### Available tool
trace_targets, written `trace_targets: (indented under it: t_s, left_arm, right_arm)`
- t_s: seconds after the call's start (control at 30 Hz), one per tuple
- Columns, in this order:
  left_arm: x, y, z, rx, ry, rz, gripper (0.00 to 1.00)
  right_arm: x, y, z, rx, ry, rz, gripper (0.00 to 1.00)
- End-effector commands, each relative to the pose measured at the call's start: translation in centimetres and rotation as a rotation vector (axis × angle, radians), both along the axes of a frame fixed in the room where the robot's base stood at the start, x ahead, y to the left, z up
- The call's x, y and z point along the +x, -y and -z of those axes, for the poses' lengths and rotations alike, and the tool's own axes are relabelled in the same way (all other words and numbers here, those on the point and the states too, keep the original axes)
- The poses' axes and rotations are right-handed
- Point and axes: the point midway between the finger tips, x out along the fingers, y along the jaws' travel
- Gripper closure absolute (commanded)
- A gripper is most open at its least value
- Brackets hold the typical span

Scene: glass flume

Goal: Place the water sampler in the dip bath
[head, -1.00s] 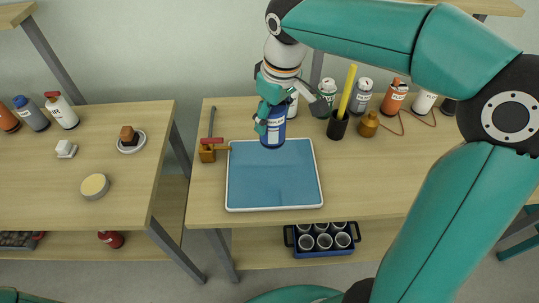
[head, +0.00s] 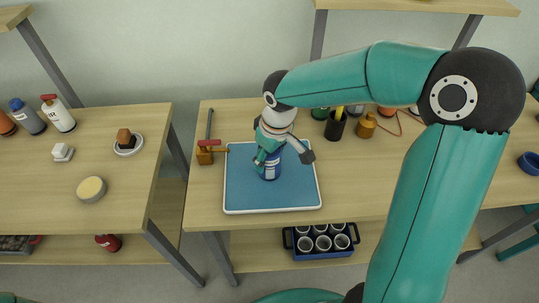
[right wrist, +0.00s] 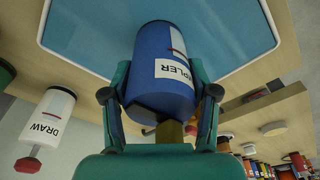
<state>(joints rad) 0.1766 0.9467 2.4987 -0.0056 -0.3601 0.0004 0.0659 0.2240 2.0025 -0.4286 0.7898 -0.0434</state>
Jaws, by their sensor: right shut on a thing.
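The water sampler (head: 271,170) is a blue cylinder with a white label, whose visible letters end in "PLER" in the right wrist view (right wrist: 165,60). My right gripper (right wrist: 160,93) is shut around its sides; in the head view the gripper (head: 271,155) partly covers it. The dip bath (head: 245,195) appears to be the shallow blue rectangle with a white rim on the middle table. The sampler is upright over its middle; I cannot tell whether it touches the blue surface. My left gripper is not in view.
A brown block with a red handle (head: 209,144) stands just left of the bath. A black cup (head: 336,124) and a brass weight-like piece (head: 366,124) stand behind right. A left table (head: 130,190) holds bottles; a blue crate (head: 321,251) of cups sits below.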

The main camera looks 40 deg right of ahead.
Motion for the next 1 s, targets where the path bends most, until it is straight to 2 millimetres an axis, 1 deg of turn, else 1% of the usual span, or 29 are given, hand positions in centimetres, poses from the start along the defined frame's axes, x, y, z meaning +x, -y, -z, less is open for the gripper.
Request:
trace_targets:
  t_s: [0.2,0.23,0.3,0.37,0.63,0.77,0.87,1.0]
  left_arm:
    - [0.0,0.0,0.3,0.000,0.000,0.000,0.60]
    - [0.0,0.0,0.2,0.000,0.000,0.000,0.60]
    - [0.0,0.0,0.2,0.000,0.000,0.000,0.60]
    - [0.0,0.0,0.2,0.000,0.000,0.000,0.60]
    - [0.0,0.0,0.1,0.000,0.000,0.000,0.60]
    - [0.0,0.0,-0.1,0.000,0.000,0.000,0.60]
    - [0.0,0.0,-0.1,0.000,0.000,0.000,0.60]
    - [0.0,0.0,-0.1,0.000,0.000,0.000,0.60]
  right_arm:
    - [0.0,0.0,0.3,0.000,0.001,0.000,0.81]
    - [0.0,0.0,0.1,0.000,0.001,0.000,0.36]
    - [0.0,0.0,0.1,0.000,0.000,0.000,0.24]
    - [0.0,0.0,0.1,0.000,0.000,0.000,0.16]
    - [0.0,0.0,0.1,0.000,0.000,0.000,0.16]
    - [0.0,0.0,-0.3,-0.001,0.001,0.000,0.16]
    - [0.0,0.1,-1.2,-0.001,0.005,0.001,0.16]
    - [-0.4,0.1,-3.5,0.000,0.007,0.001,0.16]
